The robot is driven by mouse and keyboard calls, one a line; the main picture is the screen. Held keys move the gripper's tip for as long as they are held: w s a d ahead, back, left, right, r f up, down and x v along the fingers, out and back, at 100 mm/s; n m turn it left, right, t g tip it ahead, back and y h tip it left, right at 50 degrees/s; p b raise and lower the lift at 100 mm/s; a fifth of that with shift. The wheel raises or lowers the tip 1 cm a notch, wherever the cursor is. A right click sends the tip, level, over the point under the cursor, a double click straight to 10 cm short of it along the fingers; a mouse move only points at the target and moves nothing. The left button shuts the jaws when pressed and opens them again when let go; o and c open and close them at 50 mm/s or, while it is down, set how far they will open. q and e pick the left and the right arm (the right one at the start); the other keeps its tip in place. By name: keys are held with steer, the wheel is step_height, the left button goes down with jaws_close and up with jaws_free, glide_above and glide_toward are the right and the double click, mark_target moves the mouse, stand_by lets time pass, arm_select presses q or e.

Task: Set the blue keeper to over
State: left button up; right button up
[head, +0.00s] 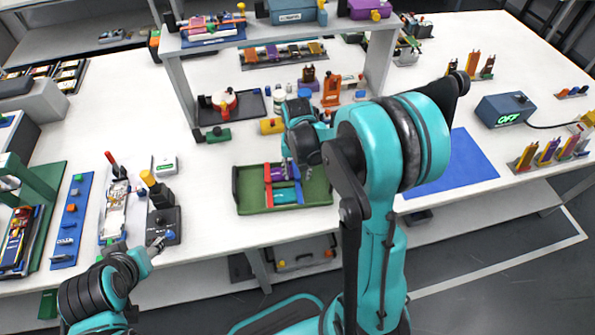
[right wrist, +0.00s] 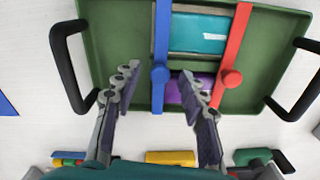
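A green tray (head: 243,203) with black handles sits at the table's front middle; it also fills the upper right wrist view (right wrist: 98,30). A teal pouch cell (right wrist: 185,38) and a purple piece (right wrist: 203,79) show between and beneath the bars. My right gripper (right wrist: 158,82) is open above the tray, its fingers either side of the blue keeper's knob, apparently not touching. My left gripper (head: 160,243) is at the table's front left, its opening unclear.
A grey shelf frame (head: 183,95) spans the table behind the tray. A blue mat (head: 455,165) lies to the right, and an OFF display box (head: 505,109) stands beyond it.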

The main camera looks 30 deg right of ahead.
mark_target(297, 176)
step_height(297, 176, up, 12)
stand_by(0.6)
